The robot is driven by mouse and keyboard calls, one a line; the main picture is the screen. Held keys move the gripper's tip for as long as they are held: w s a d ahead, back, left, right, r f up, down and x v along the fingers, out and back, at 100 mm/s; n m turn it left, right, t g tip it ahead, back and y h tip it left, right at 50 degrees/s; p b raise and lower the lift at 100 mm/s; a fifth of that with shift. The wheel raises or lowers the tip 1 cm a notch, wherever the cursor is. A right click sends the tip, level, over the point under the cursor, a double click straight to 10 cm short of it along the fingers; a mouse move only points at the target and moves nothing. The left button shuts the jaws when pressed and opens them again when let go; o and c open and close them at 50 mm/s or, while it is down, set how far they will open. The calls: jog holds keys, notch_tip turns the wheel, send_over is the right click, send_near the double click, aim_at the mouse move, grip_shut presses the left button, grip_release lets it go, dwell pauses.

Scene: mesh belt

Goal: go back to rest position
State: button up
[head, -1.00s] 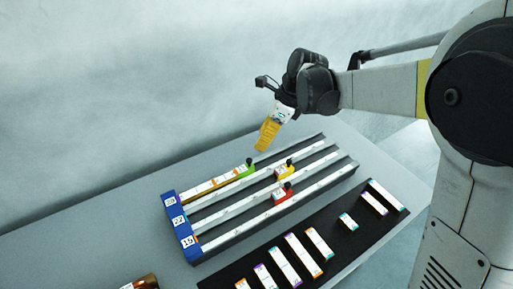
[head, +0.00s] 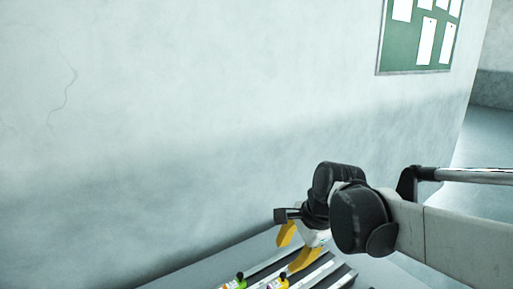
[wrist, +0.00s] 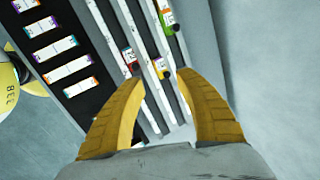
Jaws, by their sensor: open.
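My gripper (wrist: 158,105) is open and empty, its two yellow fingers spread wide in the wrist view. It also shows in the head view (head: 294,250), above the far end of the railed rack (head: 322,268). In the wrist view the rack (wrist: 200,75) lies below the fingers, with a gap between them and it. A red slider (wrist: 129,56), a yellow slider (wrist: 160,66) and a green slider (wrist: 167,20) sit on its rails. In the head view the green slider (head: 238,282) and yellow slider (head: 279,283) show at the bottom edge.
A black mat (wrist: 78,85) with several white, colour-ended blocks (wrist: 53,48) lies beside the rack. A yellow-and-white object (wrist: 10,92) marked with digits is at the wrist view's left edge. A wall (head: 150,130) with a green board (head: 410,62) stands behind the table.

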jog(key=s+d+f+n+t+h, duration=0.1)
jog(key=s+d+n+t+h, duration=0.2)
jog(key=s+d+n, duration=0.8)
jog(key=shift+s+f+n+t, duration=0.15)
jog(key=shift+s+n+t, duration=0.35)
jog(key=shift+s+n, duration=1)
jog(key=shift+s+m, duration=0.35)
jog(key=shift+m, duration=0.05)
